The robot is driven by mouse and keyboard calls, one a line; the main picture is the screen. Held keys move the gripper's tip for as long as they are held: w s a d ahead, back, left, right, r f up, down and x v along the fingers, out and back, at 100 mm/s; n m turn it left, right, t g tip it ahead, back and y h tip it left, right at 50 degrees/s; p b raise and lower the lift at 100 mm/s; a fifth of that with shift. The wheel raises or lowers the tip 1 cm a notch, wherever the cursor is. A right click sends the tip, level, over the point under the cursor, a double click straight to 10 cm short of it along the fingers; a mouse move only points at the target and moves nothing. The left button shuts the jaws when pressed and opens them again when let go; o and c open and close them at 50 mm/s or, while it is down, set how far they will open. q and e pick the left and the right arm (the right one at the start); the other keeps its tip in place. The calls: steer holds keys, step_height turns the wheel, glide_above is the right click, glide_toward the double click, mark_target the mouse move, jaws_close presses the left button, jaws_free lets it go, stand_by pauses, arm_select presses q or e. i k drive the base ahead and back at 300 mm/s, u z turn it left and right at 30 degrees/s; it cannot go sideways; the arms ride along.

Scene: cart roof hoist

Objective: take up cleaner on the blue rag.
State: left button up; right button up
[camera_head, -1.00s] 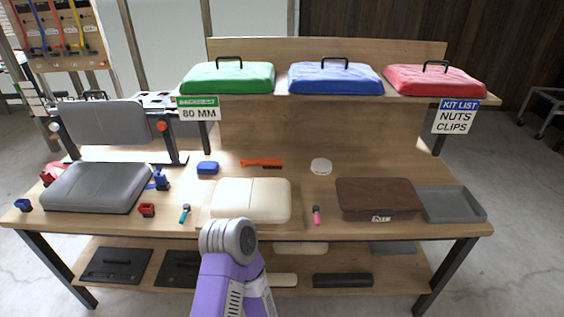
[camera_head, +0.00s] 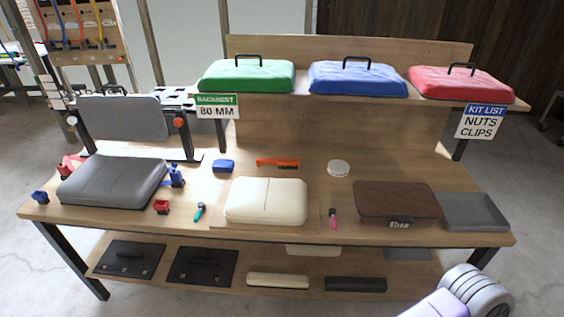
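A small blue block-like piece (camera_head: 223,166) lies on the worktop, left of centre behind the cream cushion; it may be the blue rag, folded, but I cannot tell. No cleaner bottle or can is clearly recognisable. A white round lidded tub or disc (camera_head: 338,168) lies on the worktop right of centre. A small teal-and-dark tool or tube (camera_head: 199,211) and a pink one (camera_head: 333,217) lie near the front edge. Neither gripper's fingers show. Only a purple-and-grey part of my arm is in view at the bottom right, in front of the bench.
The wooden worktop (camera_head: 330,234) holds a cream cushion (camera_head: 265,201), a grey cushion (camera_head: 112,182), a brown case (camera_head: 397,201), a grey tray (camera_head: 472,211) and an orange brush (camera_head: 277,162). Green, blue and red handled pads stand on the upper shelf. Dark panels lie on the lower shelf.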

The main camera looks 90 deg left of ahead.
mark_target(220, 166)
steer(key=z, duration=0.1)
steer(key=k, duration=2)
steer(key=u, duration=0.3)
